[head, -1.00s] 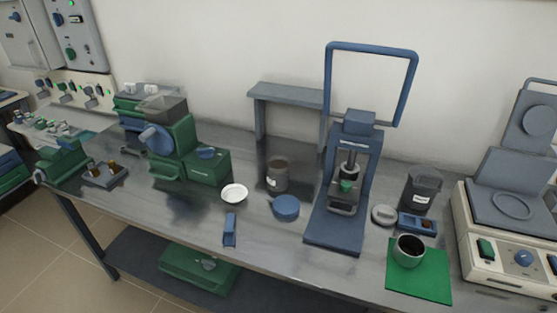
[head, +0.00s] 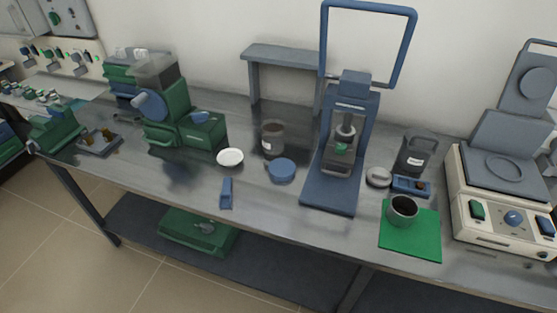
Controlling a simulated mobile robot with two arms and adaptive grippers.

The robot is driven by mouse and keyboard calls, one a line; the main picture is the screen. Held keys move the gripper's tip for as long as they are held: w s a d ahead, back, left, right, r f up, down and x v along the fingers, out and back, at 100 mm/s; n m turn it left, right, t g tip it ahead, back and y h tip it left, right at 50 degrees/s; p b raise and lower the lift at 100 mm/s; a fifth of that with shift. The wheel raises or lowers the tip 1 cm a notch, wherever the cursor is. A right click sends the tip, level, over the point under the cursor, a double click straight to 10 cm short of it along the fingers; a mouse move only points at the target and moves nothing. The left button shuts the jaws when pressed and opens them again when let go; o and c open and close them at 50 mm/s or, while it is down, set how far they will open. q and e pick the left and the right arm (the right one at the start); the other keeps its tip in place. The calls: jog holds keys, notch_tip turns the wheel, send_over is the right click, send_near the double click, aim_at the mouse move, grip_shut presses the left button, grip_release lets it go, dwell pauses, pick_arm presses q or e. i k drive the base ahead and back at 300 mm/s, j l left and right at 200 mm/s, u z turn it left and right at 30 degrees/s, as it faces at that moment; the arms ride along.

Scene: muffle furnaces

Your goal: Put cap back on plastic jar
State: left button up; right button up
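A brownish, see-through jar (head: 272,138) with a pale label stands upright and uncapped on the bench, left of the blue press. A round blue cap (head: 281,170) lies on the bench just in front of the jar, apart from it. A second, dark jar-like container (head: 416,152) with a white label stands right of the press. A round grey lid (head: 379,177) lies at its front left. Neither of my grippers shows in the head view.
A blue press (head: 337,165) with a tall frame stands right of the blue cap. A white dish (head: 230,157) and a small blue block (head: 226,192) lie to the left. A dark cup (head: 403,210) stands on a green mat (head: 425,244). The bench's front middle is clear.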

aim_at(273, 130)
jog(key=i+j+z, duration=0.1)
jog(key=j+z, duration=0.25)
jog(key=j, duration=0.7)
jog(key=j+z, duration=0.4)
jog(key=j, duration=0.7)
